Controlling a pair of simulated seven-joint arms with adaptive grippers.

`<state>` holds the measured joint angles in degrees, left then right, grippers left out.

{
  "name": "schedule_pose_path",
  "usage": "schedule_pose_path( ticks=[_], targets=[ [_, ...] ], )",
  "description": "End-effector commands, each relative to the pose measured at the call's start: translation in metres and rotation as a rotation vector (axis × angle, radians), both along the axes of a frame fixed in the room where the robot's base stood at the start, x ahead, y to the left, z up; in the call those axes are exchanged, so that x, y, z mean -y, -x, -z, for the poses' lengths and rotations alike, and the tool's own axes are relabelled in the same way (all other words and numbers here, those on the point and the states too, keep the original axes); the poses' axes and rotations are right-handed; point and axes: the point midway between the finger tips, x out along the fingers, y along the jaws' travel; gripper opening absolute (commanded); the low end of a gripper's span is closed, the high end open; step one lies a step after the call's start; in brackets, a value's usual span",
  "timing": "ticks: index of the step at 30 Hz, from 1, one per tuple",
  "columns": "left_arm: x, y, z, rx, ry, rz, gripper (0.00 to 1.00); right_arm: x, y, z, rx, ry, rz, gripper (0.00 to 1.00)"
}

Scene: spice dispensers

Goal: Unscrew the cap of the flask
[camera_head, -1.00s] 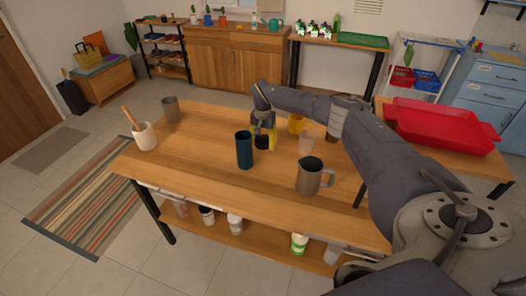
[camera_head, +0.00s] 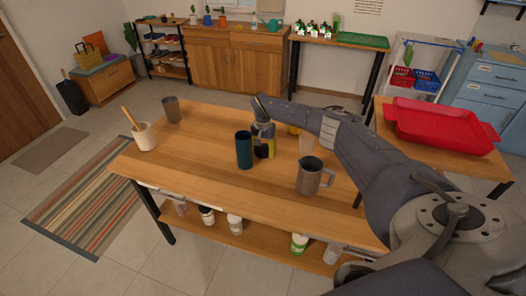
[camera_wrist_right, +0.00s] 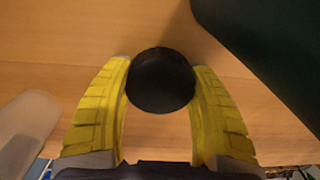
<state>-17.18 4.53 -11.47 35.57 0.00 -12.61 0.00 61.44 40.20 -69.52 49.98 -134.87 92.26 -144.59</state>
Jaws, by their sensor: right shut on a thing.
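The flask, a dark teal cylinder (camera_head: 244,152), stands upright on the wooden table in the head view. Its top looks dark and bare of the cap. My right gripper (camera_head: 264,150) is just to its right, pointing down at the table. In the right wrist view, its yellow fingers (camera_wrist_right: 160,72) are shut on a round black cap (camera_wrist_right: 160,85), apart from the flask, whose dark side (camera_wrist_right: 275,45) shows at upper right. In the head view the fingers mostly hide the cap. I cannot tell whether the cap touches the table. My left gripper is not in view.
A metal mug (camera_head: 310,178) stands right of the flask near the front. A clear cup (camera_head: 306,143) and a yellow mug (camera_head: 294,130) are close to my right arm. A cream pot with a utensil (camera_head: 145,137) and a grey cup (camera_head: 172,110) stand left. Table left of the flask is clear.

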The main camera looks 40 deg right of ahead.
Motion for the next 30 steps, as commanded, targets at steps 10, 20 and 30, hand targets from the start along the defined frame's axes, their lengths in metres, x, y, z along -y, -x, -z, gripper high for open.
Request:
schedule_pose_path(
  ticks=[10, 20, 30],
  targets=[
    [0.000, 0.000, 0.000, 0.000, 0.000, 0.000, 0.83, 0.000, 0.000, 0.002, 0.000, 0.000, 0.000, 0.81],
    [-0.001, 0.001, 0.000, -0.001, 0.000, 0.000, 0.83, 0.001, -0.001, -0.009, 0.002, 0.001, 0.000, 0.81],
    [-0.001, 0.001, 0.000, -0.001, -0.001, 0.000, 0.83, 0.000, -0.001, -0.067, 0.003, 0.001, -0.001, 0.81]
  ],
)
